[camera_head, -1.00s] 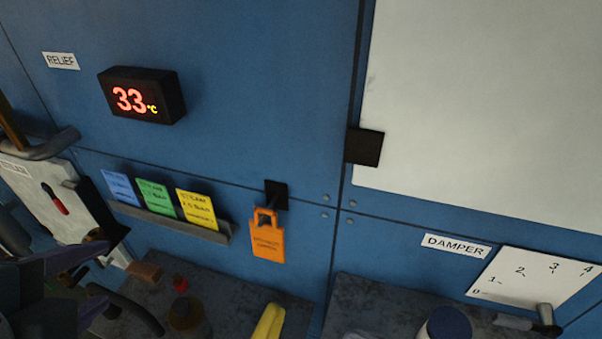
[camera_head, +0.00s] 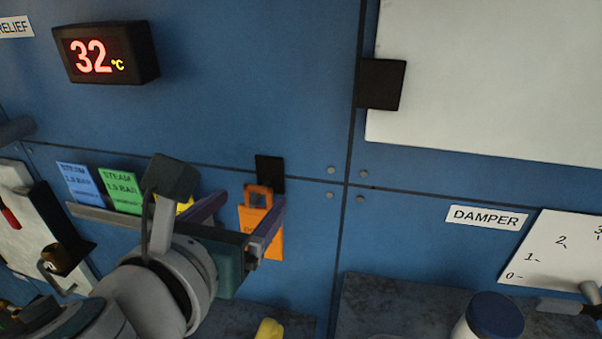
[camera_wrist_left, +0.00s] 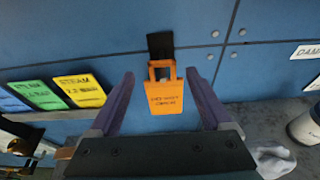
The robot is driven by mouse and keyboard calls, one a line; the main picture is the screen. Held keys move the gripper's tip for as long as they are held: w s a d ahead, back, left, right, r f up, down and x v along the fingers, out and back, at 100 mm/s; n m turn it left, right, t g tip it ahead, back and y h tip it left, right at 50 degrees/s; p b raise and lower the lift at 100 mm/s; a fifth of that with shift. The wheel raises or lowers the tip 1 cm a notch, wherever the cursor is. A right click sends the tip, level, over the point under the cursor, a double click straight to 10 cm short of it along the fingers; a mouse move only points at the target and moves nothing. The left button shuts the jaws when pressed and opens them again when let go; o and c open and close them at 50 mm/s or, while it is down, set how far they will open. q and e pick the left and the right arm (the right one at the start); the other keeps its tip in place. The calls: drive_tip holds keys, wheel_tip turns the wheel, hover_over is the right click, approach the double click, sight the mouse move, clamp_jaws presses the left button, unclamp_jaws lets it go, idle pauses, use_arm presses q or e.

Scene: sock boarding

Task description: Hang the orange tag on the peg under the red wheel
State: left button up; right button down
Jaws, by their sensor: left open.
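The orange tag (camera_head: 252,218) hangs upright by its loop from a peg on a small black plate (camera_head: 270,172) on the blue wall. In the left wrist view the tag (camera_wrist_left: 168,100) hangs below its black plate (camera_wrist_left: 160,44). My left gripper (camera_head: 252,200) is open in front of the tag, and one finger covers part of it in the head view. In the left wrist view the two purple fingers (camera_wrist_left: 159,76) stand on either side of the tag, with nothing held. I cannot tell the depth between fingers and tag. The red wheel and its peg are not in view. My right gripper is not in view.
A rack (camera_head: 90,212) holds blue, green and yellow cards left of the tag, partly behind my arm. A display (camera_head: 105,52) reads 32 °C. A grey bench (camera_head: 390,305) runs below, with a blue-lidded jar (camera_head: 495,315).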

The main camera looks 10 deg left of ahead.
use_arm(q)
drive_tip(key=shift+x, duration=1.9)
drive_tip(key=shift+d, duration=0.2)
clamp_jaws()
